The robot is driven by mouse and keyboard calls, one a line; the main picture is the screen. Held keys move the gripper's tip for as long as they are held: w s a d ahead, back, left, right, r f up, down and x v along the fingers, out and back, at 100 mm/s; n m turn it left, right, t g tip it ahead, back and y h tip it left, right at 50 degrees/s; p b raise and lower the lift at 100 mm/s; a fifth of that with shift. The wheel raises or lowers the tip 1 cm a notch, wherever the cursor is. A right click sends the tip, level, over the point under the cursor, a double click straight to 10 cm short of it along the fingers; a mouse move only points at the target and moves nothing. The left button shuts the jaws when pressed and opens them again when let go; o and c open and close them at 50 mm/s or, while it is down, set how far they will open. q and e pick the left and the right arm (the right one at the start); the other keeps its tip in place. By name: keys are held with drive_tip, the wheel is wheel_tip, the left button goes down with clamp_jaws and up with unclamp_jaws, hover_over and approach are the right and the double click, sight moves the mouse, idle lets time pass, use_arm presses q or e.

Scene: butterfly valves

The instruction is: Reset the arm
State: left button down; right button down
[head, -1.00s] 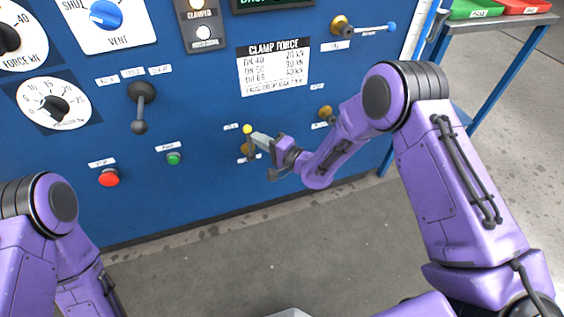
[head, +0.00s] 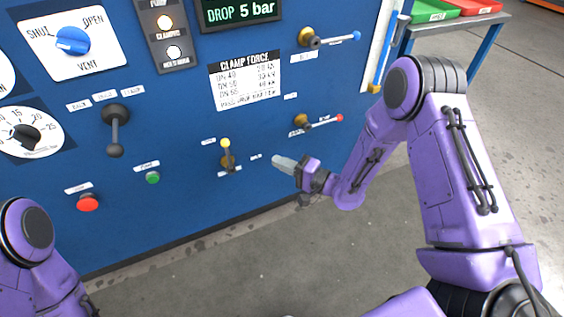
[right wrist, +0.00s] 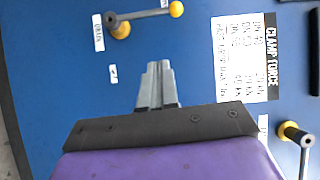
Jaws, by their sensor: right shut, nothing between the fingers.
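My right gripper (head: 278,162) is shut and empty. It is held in front of the blue panel (head: 190,200), to the right of a small valve with a yellow-tipped lever (head: 227,155). The gap between them shows as blue panel.
A red-tipped valve lever (head: 320,122) and a blue-tipped one (head: 333,40) are on the panel's right. A black lever (head: 115,130), red button (head: 88,203) and green button (head: 152,178) are on its left. Trays stand on a trolley (head: 445,20). The floor in front is clear.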

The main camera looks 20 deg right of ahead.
idle(0.5)
drive_tip(key=s+d+f+n+g+h, duration=0.25)
drive_tip(key=s+d+f+h, duration=0.35)
drive_tip(key=s+f+h, duration=0.5)
drive_tip(key=s+d+f+g+h, duration=0.15)
drive_tip(key=s+f+g, duration=0.3)
drive_tip(key=s, duration=0.65)
drive_tip(key=s+d+f+g+h, duration=0.15)
drive_tip(key=s+f+g, duration=0.3)
drive_tip(key=s, duration=0.55)
wheel_tip(320, 180, up, 17)
drive_tip(key=p, duration=1.7)
drive_tip(key=shift+d+r+n, duration=0.15)
drive_tip(key=shift+d+n, duration=0.25)
drive_tip(key=shift+n, duration=0.05)
